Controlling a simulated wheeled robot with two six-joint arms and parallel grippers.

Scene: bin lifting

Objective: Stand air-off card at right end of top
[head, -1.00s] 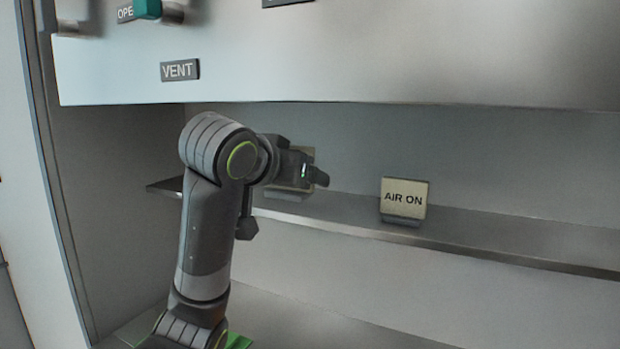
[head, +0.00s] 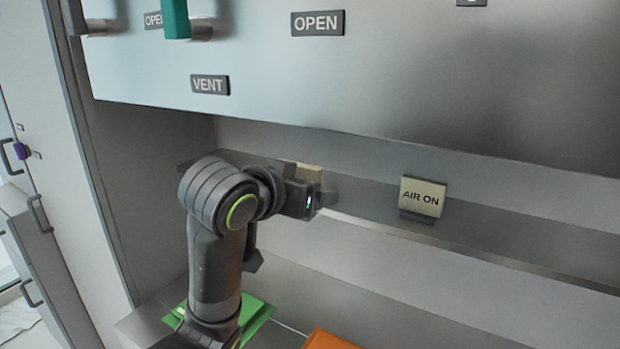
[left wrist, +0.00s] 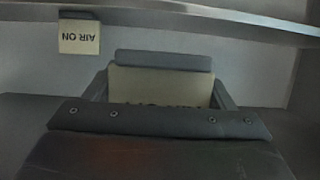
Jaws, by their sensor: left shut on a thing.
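A cream card with a grey foot (left wrist: 165,85) is between the fingers of my left gripper (head: 308,198), which is shut on it. In the head view the top of this card (head: 309,172) shows behind the gripper. In the left wrist view its lettering is upside down and mostly hidden by the gripper, so I cannot read it fully. I cannot tell whether its foot touches the shelf. The AIR ON card (head: 422,196) stands on the shelf to the right, apart from my gripper; it also shows in the left wrist view (left wrist: 79,37). My right gripper is out of view.
The narrow shelf (head: 500,238) runs along the back wall, bare right of the AIR ON card. Above it hangs a large panel with VENT (head: 209,85) and OPEN (head: 317,23) labels and a teal handle (head: 175,18). Green (head: 256,315) and orange (head: 330,340) items lie below.

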